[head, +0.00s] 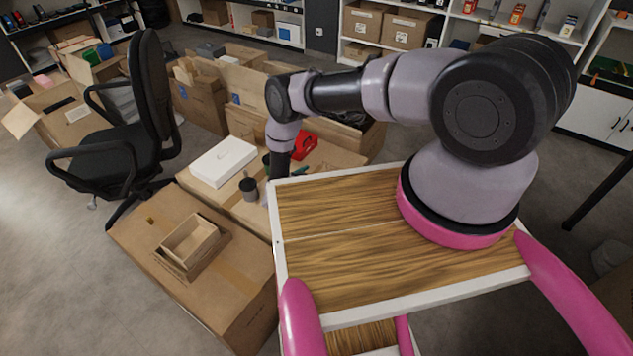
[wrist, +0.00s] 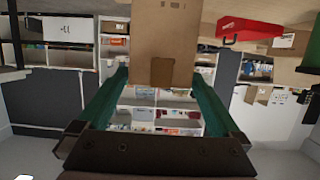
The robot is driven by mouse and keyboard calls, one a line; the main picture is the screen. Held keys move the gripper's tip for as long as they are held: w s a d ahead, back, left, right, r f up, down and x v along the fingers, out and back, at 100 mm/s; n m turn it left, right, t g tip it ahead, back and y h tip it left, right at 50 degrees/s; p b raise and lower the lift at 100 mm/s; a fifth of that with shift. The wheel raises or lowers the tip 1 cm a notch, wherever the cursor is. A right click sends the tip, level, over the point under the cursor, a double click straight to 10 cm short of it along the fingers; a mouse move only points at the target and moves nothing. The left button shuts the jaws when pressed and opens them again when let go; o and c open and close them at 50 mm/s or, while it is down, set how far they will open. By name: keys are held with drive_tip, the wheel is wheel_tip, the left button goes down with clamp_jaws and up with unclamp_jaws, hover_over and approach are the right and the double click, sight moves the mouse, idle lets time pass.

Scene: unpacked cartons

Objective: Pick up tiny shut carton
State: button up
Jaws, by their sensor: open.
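A small brown carton (wrist: 165,35) shows at the top middle of the wrist view, which looks upside down. Its visible face is plain with a darker tape patch, and it appears shut. My gripper (wrist: 154,76) is open, its two green fingers spread to the left and right of the carton's near end. I cannot tell whether they touch it. In the head view the wrist end of my arm is low over a large carton top, and the arm hides the small carton there.
A red object (head: 303,145), a white box (head: 223,162) and a dark cup (head: 249,189) stand close to my wrist. An open small box (head: 192,243) sits on a nearer large carton (head: 160,285). An office chair (head: 120,150) stands at left.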

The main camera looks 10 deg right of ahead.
sight(320, 169)
drive_tip(key=x, duration=0.5)
drive_tip(key=c, duration=1.4)
drive_tip(key=shift+r, duration=0.15)
